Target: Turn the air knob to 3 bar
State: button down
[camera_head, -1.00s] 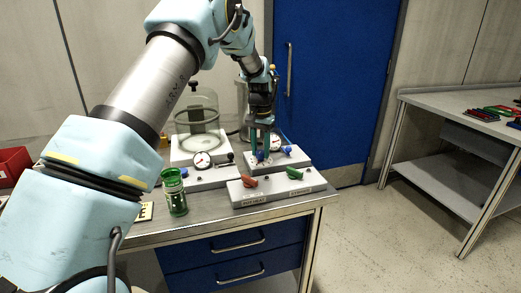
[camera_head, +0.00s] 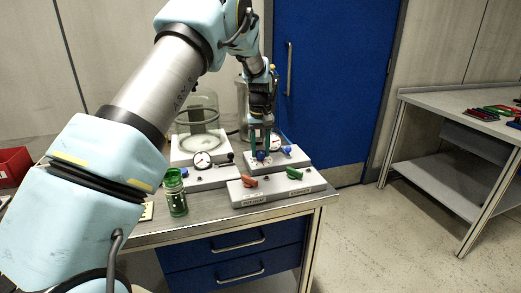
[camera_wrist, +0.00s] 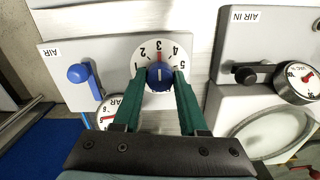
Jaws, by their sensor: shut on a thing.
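My gripper (camera_head: 261,152) points down at the knob. In the wrist view its two green fingers stand on either side of the knob and are shut on it. A small pale mark on the knob seems to point up, roughly toward the red 3; it is too small to read exactly. A gauge marked BAR (camera_wrist: 108,112) is partly hidden behind the left finger.
A blue lever (camera_wrist: 79,74) stands left of the dial on the same block. An AIR IN block with a black valve and red-needled gauge (camera_wrist: 297,82) is on the right. Red (camera_head: 249,182) and green (camera_head: 294,173) handles and a green jar (camera_head: 175,195) stand nearer the bench front.

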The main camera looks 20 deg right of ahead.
aim_at(261, 152)
dwell(0.4)
jog(key=shift+c, duration=2.2)
grip_release()
jog(key=shift+r, duration=0.15)
notch_tip(261, 152, up, 11)
jog(key=b, duration=0.2)
jog(key=shift+f, duration=0.2)
